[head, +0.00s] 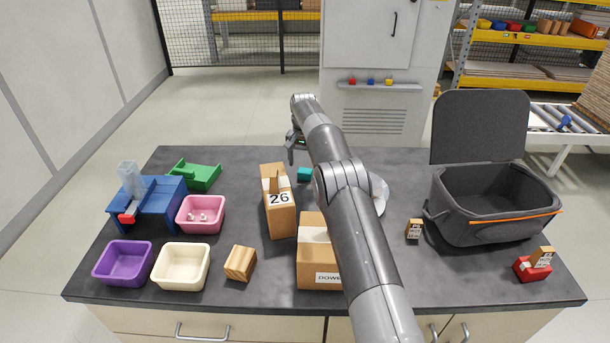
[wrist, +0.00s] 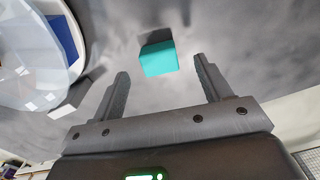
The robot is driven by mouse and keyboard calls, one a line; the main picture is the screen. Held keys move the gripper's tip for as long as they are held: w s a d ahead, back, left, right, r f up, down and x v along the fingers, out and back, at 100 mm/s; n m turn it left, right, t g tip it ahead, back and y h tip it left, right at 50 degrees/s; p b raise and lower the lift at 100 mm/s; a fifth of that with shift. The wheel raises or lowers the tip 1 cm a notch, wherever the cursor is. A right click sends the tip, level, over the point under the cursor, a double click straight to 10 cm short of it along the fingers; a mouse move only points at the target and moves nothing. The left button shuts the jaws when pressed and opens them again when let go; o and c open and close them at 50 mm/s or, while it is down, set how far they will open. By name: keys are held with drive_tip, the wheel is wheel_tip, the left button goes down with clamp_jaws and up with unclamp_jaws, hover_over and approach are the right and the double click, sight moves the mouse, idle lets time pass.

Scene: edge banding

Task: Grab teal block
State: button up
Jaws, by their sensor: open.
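In the head view my gripper (head: 291,150) is partly hidden at the end of my arm, above the table's back part.
A round clear dish (head: 379,193) is partly behind my arm. Coloured bins, such as the pink one (head: 201,215), stand left; an open grey bag (head: 484,229) stands right.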

sight(305, 170)
drive_tip(key=f, duration=0.5)
drive_tip(key=shift+w+d, duration=0.2)
drive_tip(key=shift+w, duration=0.1)
drive_tip(key=shift+c, duration=0.5)
drive_tip(key=c, duration=1)
drive_tip(key=shift+o, duration=0.2)
drive_tip(key=shift+r, duration=0.1)
